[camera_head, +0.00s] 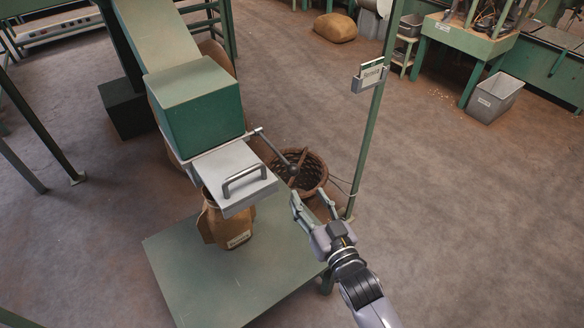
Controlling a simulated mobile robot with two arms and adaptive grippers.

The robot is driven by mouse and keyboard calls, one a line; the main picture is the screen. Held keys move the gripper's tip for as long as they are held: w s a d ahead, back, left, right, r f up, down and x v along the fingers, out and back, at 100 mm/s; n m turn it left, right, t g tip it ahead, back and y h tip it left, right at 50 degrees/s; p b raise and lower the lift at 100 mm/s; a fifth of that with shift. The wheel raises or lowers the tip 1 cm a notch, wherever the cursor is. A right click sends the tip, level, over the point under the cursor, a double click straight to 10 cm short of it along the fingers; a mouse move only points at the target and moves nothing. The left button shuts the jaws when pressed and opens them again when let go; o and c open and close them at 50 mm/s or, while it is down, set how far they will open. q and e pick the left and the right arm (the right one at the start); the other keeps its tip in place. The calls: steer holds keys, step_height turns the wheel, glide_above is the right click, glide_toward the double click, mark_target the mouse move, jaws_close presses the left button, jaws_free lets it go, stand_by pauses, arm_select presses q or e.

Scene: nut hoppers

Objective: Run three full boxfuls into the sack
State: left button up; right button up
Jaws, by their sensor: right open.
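A green box (200,105) sits at the foot of a sloping chute (155,35). Below it is a grey metal section with a flat lid and a bar handle (244,178). A lever (272,149) with a dark round knob sticks out to the right from the box. A brown sack (228,228) with a pale label hangs or stands under the metal section, above a green platform (225,280); its top is hidden. My right gripper (312,204) is open and empty, right of the handle and below the lever knob, touching neither. My left gripper is out of view.
A wicker basket (315,172) stands on the floor behind my right gripper. A green post (366,140) with a card holder (370,77) rises just right of it. A grey bin (494,98) and green workbench (470,42) stand far right. The floor at right is open.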

mark_target(293, 168)
steer(key=x, duration=1)
steer(key=shift+w+a, duration=0.1)
steer(key=shift+w, duration=0.1)
steer(key=shift+c, duration=0.4)
jaws_close()
